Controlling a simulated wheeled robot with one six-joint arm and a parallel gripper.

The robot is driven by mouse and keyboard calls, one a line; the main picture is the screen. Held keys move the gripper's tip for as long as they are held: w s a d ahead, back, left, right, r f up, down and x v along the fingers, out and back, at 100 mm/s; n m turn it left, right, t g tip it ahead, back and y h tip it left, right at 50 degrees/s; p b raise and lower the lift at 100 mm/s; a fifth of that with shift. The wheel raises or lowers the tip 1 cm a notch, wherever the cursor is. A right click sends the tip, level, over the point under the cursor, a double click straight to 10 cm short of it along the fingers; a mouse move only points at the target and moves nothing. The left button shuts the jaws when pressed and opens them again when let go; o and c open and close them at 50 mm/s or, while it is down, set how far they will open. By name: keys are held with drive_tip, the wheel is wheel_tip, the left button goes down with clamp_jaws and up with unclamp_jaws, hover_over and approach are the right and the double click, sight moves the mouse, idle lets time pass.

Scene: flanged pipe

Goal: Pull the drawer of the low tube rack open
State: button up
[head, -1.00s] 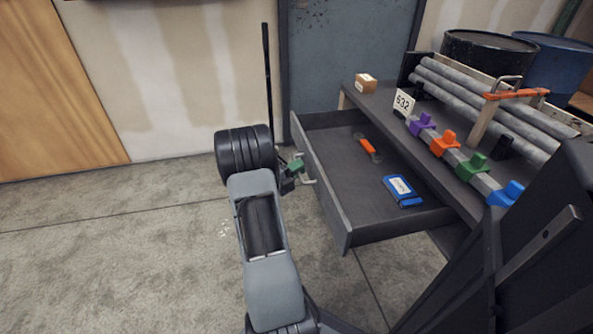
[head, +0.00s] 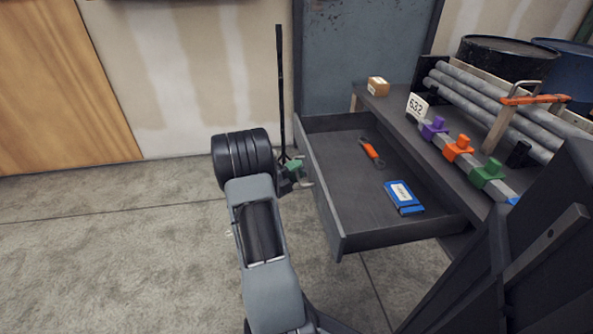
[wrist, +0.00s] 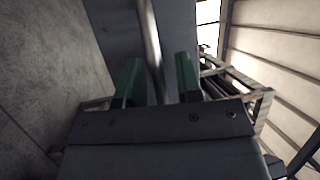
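The low tube rack (head: 392,108) has a dark drawer (head: 362,237) standing well out from under its top. A pale bar handle (head: 306,184) is on the drawer's front face. My gripper (head: 298,168) with green fingers is at this handle. The exact contact is hard to see. The drawer holds a blue box (head: 403,196) and an orange-handled tool (head: 372,152).
Grey pipes (head: 480,98), purple, orange and green clamps (head: 458,148), a number card (head: 417,107) and a small brown box (head: 378,87) are on the rack. Barrels (head: 505,52) stand behind. A dark pole (head: 281,90) rises beyond my gripper. The floor at left is clear.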

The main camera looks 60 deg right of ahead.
drive_tip(key=shift+o, duration=0.2)
drive_tip(key=p+v, duration=0.1)
drive_tip(key=v, duration=1.3)
drive_tip(key=shift+p, duration=0.4)
drive_tip(key=shift+s, duration=0.1)
